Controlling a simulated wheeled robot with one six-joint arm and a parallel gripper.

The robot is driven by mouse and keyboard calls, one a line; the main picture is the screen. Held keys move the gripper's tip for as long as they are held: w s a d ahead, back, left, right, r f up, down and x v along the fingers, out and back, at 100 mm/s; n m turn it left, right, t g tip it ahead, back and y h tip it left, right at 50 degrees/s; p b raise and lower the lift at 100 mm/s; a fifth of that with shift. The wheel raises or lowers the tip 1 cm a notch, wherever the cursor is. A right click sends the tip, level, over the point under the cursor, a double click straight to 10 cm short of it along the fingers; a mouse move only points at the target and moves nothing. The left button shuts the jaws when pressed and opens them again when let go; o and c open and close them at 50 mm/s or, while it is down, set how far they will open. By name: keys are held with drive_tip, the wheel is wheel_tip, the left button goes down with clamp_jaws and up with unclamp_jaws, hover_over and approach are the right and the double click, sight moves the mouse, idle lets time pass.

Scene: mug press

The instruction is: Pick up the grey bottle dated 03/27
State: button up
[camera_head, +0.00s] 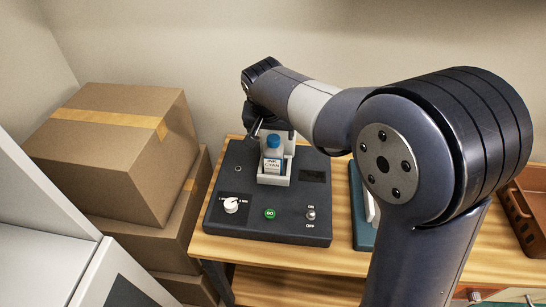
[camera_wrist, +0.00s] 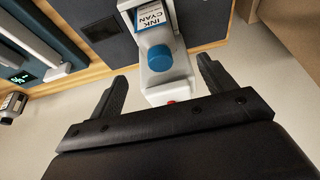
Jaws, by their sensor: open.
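No bottle with a readable 03/27 date shows. A small bottle with a dark grey body and pale label (camera_wrist: 12,106) is cut by the left edge of the wrist view; its date cannot be read. A bottle labelled INK CYAN with a blue cap (camera_head: 272,158) stands in the white holder of the dark machine; it also shows in the wrist view (camera_wrist: 157,38). My gripper (camera_wrist: 162,72) is open and empty, with its fingers on either side of the machine's white upper part in that view. In the head view my gripper (camera_head: 256,128) is partly hidden behind the machine's top.
The dark machine (camera_head: 225,190) has a dial, a green GO button and an ON/OFF switch. A teal device (camera_head: 362,232) stands to its right, partly behind my arm. A brown crate (camera_head: 525,218) is at the far right. Cardboard boxes (camera_head: 110,185) are stacked left.

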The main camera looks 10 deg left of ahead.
sight(273, 147)
drive_tip(key=p+x, duration=0.2)
drive_tip(key=x, duration=0.8)
drive_tip(key=shift+s+d+f, duration=0.1)
drive_tip(key=shift+s+f, duration=0.05)
drive_tip(key=shift+f, duration=0.1)
drive_tip(key=shift+c, duration=0.4)
drive_tip(key=shift+r, duration=0.1)
drive_tip(key=c, duration=1.4)
